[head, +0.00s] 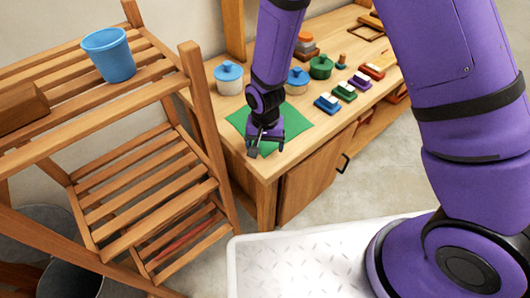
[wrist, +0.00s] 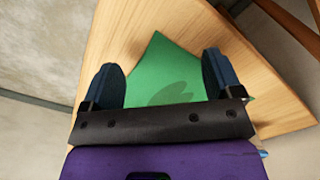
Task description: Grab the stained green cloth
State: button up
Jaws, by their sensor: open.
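The green cloth (head: 291,125) lies flat on the wooden bench top, near its front left corner. In the wrist view the cloth (wrist: 160,65) spreads between and beyond my fingers, with a darker green stain (wrist: 172,94) on it. My gripper (head: 266,143) is over the front part of the cloth in the head view. In the wrist view my gripper (wrist: 164,80) is open, its two dark blue fingers apart with nothing clamped between them. I cannot tell whether the fingertips touch the cloth. My gripper and arm hide part of the cloth.
The wooden bench (head: 260,165) also holds blue lidded pots (head: 228,78), a green pot (head: 321,67) and several small coloured blocks (head: 346,91). A slatted wooden rack (head: 190,110) with a blue bucket (head: 109,55) stands close on the left. Grey floor is clear in front of the bench.

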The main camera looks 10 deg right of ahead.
jog(key=shift+f, duration=1.2)
jog(key=shift+c, duration=0.2)
grip_shut()
notch_tip(320, 180, up, 12)
dwell(0.3)
